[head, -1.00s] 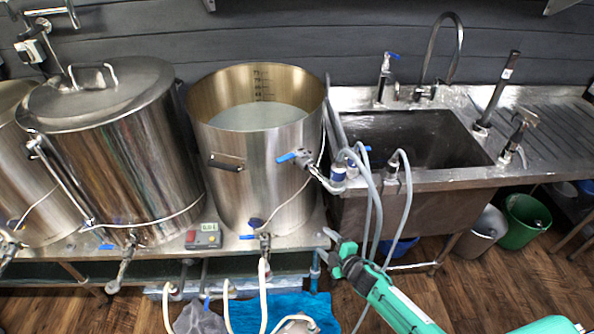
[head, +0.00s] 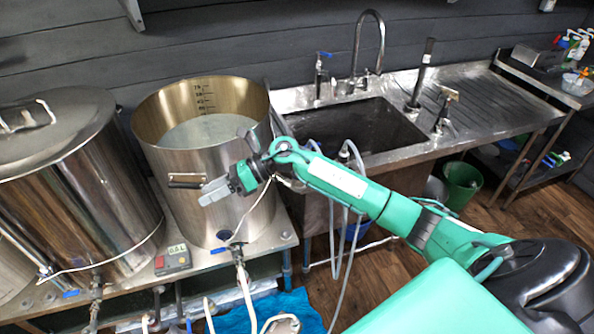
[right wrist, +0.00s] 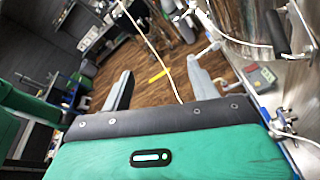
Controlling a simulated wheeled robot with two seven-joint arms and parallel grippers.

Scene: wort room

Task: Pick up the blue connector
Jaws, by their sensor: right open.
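My right gripper (head: 226,166) is open and empty in front of the upper right wall of the open steel pot (head: 165,215). In the right wrist view its two grey fingers (right wrist: 160,88) stand wide apart, with a thin pale cable (right wrist: 170,78) visible beyond the gap. Grey hoses (head: 338,245) hang below my right forearm. My left gripper is not in view.
A lidded steel vessel (head: 75,190) stands left of the pot. A steel sink (head: 365,130) with a tall tap (head: 370,40) lies behind my right arm. A small red-and-grey control box (head: 173,260) sits on the bench. A green bucket (head: 462,185) stands under the sink counter.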

